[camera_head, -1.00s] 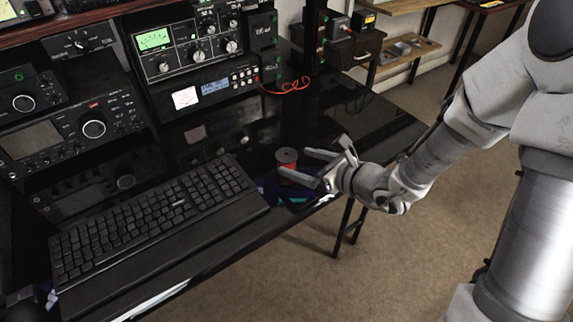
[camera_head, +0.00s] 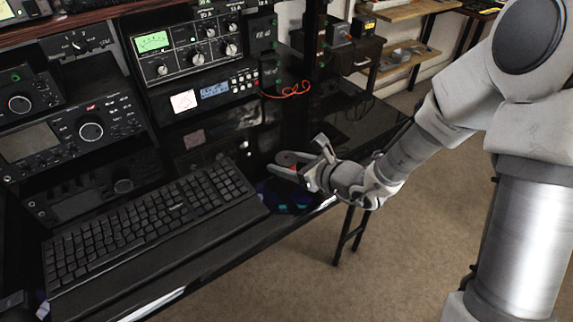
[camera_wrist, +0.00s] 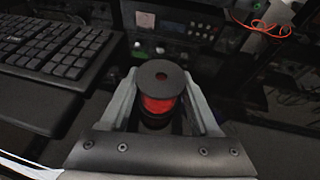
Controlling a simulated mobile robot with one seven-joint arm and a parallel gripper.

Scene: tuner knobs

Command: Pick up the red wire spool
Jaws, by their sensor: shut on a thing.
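The red wire spool (camera_wrist: 158,101) stands between my gripper's fingers in the wrist view, with a dark round top flange and red wire below it. In the head view only its dark top (camera_head: 287,158) and a bit of red show, as the fingers hide the rest. My gripper (camera_head: 288,169) is shut on the spool near the front right end of the desk. The fingers (camera_wrist: 160,98) lie along both sides of the spool in the wrist view. The spool looks upright; its lower part is hidden, and a dark patterned cloth shows below it.
A black keyboard (camera_head: 150,220) lies on the desk left of my gripper. Radio units (camera_head: 190,45) stand behind, with a red-orange cable (camera_head: 290,90) at the back. The dark desk right of the gripper (camera_head: 355,125) is mostly clear.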

